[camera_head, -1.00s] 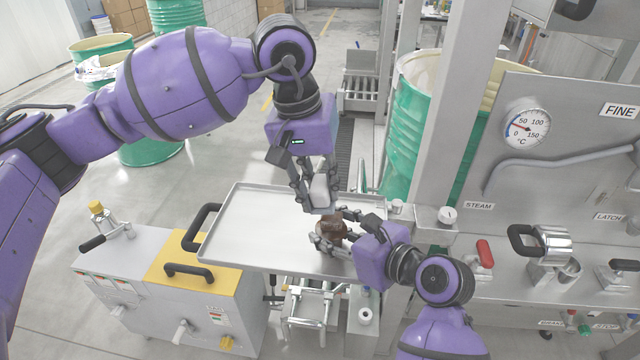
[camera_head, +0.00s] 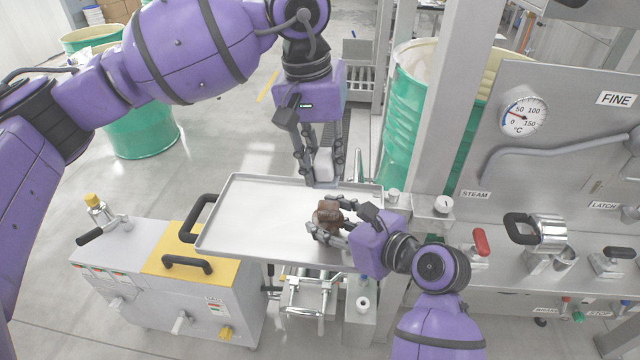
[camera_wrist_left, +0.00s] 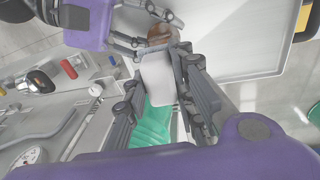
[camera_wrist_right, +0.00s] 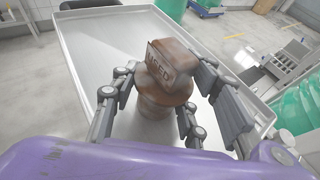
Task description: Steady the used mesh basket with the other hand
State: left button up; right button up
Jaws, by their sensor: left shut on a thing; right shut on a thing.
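The used mesh basket (camera_head: 328,214) is brown and stained. It stands over the steel tray (camera_head: 237,195), and a "USED" label shows on its upper part in the right wrist view (camera_wrist_right: 172,62). My right gripper (camera_head: 325,228) is shut on the basket from the side, with fingers on both sides of its body (camera_wrist_right: 160,92). My left gripper (camera_head: 322,180) points down above and behind the basket, apart from it in the head view. It is shut on a pale rounded block (camera_wrist_left: 158,78). The basket's underside is hidden.
The left part of the tray is bare. A grey cart with a yellow top section (camera_head: 187,250) stands at the left. A steel post (camera_head: 442,120), green drum (camera_head: 405,110) and control panel (camera_head: 560,150) stand close at the right.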

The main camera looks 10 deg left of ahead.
pick_arm(q)
jog(key=r+n, duration=0.1)
jog(key=r, duration=0.1)
jog(key=d+r+n, duration=0.1)
jog(key=r, duration=0.1)
jog(key=d+r+n+y, duration=0.1)
jog(key=r+n, duration=0.1)
jog(key=shift+s+r, duration=0.1)
jog(key=shift+s, duration=0.2)
jog(key=shift+s+r+n, duration=0.15)
jog(key=shift+s+n, duration=0.15)
jog(key=shift+n, duration=0.5)
jog(key=n, duration=0.1)
jog(key=s+a+n, duration=0.1)
jog(key=shift+f+n, duration=0.25)
jog(key=shift+n, duration=0.05)
jog(key=shift+n+g+y, duration=0.3)
jog(key=shift+n, duration=0.2)
jog(key=shift+f, duration=2.5)
